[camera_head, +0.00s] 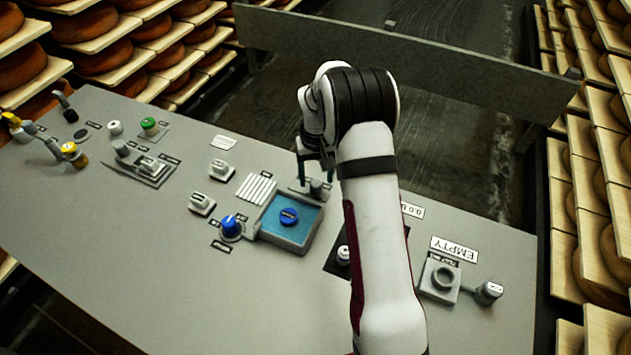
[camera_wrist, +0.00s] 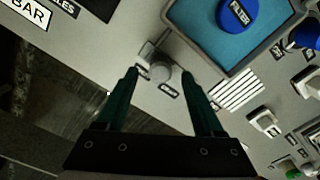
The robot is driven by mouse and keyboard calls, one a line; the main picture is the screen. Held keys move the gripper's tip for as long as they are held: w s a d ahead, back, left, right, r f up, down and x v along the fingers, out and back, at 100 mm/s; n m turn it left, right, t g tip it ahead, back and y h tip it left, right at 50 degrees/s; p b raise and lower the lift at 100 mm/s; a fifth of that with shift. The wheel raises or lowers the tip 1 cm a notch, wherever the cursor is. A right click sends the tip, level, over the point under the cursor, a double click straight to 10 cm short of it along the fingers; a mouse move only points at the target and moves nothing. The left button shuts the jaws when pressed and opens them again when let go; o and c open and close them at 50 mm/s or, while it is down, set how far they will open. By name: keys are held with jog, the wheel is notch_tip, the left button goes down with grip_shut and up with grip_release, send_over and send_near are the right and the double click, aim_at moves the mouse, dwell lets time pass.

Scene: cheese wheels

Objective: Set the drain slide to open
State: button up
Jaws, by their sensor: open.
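The drain slide looks to be the small grey knob (camera_head: 316,187) on a short track, just behind the blue basin. In the wrist view the knob (camera_wrist: 161,76) sits at the track, with small labels on either side that are too small to read. My gripper (camera_head: 316,170) points down over the knob, its dark green fingers apart. In the wrist view my gripper (camera_wrist: 160,72) has one fingertip on each side of the knob, with gaps visible. Whether the fingertips are down at knob height I cannot tell.
The blue basin (camera_head: 270,234) with a blue disc (camera_head: 289,216) stands close to the knob. A blue dial (camera_head: 230,228), white ribs (camera_head: 256,188) and several switches are nearby. An EMPTY sign (camera_head: 454,249) is at right. The table's front left (camera_head: 140,270) is clear.

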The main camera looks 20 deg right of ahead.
aim_at(316, 183)
jog(key=shift+f, duration=1.7)
grip_shut()
